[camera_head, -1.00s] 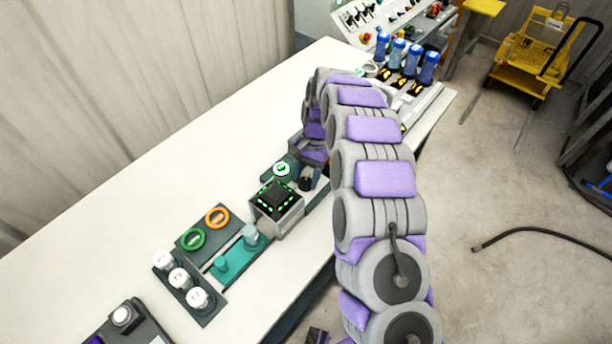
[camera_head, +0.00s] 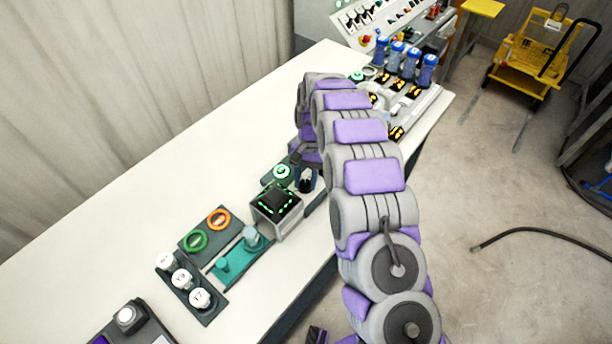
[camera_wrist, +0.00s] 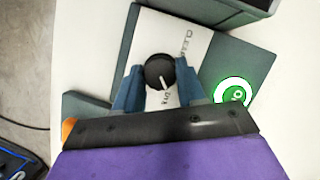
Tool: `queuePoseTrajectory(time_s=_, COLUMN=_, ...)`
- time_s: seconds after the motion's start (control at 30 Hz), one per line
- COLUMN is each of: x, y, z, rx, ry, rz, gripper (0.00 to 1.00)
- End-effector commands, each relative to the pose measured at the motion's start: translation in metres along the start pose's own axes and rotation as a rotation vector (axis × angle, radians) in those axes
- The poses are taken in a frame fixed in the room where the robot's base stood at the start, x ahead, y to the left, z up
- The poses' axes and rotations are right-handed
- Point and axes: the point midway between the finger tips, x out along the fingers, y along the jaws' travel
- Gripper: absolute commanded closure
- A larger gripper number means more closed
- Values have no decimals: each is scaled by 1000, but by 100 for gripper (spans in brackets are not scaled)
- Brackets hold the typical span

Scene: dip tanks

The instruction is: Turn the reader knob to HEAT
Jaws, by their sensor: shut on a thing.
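A round black knob (camera_wrist: 160,72) with a white pointer line sits on a pale label plate (camera_wrist: 190,40) in the wrist view. The pointer runs down and slightly right in the picture, towards a word that looks like DYE. Another word, apparently CLEAR, is printed to the upper right; I cannot make out HEAT. My gripper (camera_wrist: 158,80) is shut on the knob, with one blue finger on each side. In the head view my gripper (camera_head: 306,178) reaches down beside the dark-screened reader box (camera_head: 276,203), and its fingers partly hide the knob.
A green-lit round ring (camera_wrist: 234,92) is right of the knob. On the white bench (camera_head: 130,185) are green and orange rings, a teal tray (camera_head: 240,258) and several white-capped pots. Blue-topped bottles (camera_head: 410,62) stand at the far end. The bench's left side is clear.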

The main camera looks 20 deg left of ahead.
Motion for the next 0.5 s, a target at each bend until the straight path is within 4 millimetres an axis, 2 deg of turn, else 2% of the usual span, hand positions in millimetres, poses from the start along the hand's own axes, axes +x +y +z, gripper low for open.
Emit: queuePoseTrajectory(time_s=0.5, x=-2, y=-4, z=2, rx=-445, ry=1, rz=184, gripper=91)
